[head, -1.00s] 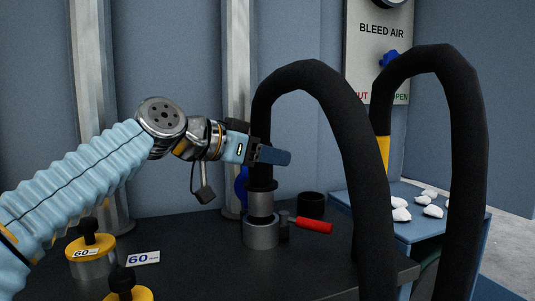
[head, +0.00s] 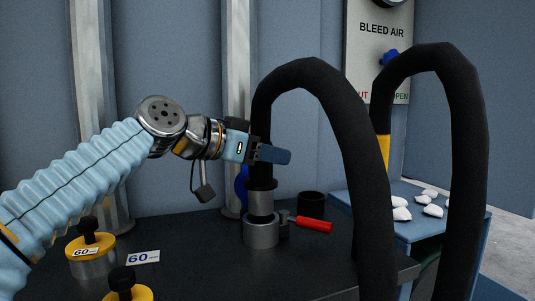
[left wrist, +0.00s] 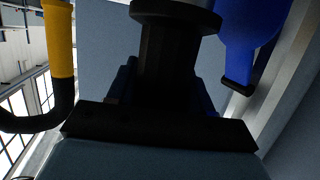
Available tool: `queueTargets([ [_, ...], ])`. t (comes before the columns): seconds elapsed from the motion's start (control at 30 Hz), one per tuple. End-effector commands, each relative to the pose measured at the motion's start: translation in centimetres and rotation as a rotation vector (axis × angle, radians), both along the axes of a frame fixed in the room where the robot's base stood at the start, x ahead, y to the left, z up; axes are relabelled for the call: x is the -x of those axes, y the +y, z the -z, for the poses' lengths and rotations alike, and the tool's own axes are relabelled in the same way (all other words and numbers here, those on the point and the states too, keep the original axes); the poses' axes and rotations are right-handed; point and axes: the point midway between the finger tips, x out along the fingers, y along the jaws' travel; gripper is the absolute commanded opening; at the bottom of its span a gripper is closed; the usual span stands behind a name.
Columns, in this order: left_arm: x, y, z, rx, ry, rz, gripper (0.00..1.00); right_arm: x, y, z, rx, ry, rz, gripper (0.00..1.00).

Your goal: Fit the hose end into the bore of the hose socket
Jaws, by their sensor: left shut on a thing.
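The black hose (head: 345,140) arches up and comes down to its grey metal hose end (head: 261,202), which points down below a dark collar. The hose socket (head: 261,235) is a grey metal cylinder on the dark table, with a red-handled lever (head: 313,226) at its right. The hose end is roughly upright at the socket's mouth. A dark band shows between them, and I cannot tell whether the tip is inside the bore. My left gripper (head: 271,154) is shut on the hose just above the collar. The left wrist view shows a dark flanged part (left wrist: 170,50) at the jaws. My right gripper is not in view.
A black ring-shaped part (head: 311,205) stands right of the socket. Yellow-topped weights (head: 90,245) and a "60" card (head: 143,257) lie at left. A second hose (head: 466,130) arches at right, near a blue table (head: 405,232) with white lumps.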

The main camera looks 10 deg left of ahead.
Motion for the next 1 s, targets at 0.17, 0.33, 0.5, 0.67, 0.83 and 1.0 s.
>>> queueTargets([
  [0.17, 0.01, -0.01, -0.06, 0.001, -0.001, 0.000, 0.12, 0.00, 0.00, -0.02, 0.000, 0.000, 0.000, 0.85],
  [0.33, 0.01, -0.01, -0.02, 0.001, -0.001, 0.000, 0.12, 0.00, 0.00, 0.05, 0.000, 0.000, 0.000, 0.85],
  [0.5, 0.02, -0.01, -0.05, 0.001, -0.001, 0.000, 0.12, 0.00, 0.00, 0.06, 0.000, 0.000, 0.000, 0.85],
  [0.67, 0.02, -0.01, -0.05, 0.001, -0.001, 0.000, 0.12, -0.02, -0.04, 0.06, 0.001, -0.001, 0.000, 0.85],
  [0.83, 0.02, -0.01, 0.34, 0.001, -0.001, 0.000, 0.12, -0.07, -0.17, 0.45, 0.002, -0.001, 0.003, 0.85],
  [1.0, 0.02, -0.01, 0.78, 0.001, -0.001, 0.000, 0.12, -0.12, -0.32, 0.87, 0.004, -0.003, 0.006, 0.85],
])
